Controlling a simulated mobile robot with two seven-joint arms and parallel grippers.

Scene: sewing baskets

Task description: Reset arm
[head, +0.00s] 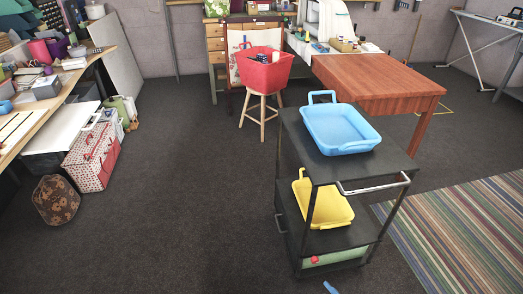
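Neither of my grippers shows in the head view, and no part of my arms can be made out. A black cart (296,150) stands right of the middle. A blue basket (369,146) sits on its top shelf and looks empty. A yellow basket (330,220) sits on the shelf below, partly hidden by the cart's frame. A red basket (264,75) with several items in it rests on a wooden stool (262,105) behind the cart.
A wooden table (375,80) stands behind the cart. A cluttered workbench (60,85) runs along the left, with a patterned box (93,160) and a brown pouf (56,200) by it. A striped rug (465,225) lies at right. The dark floor (180,210) at middle left is clear.

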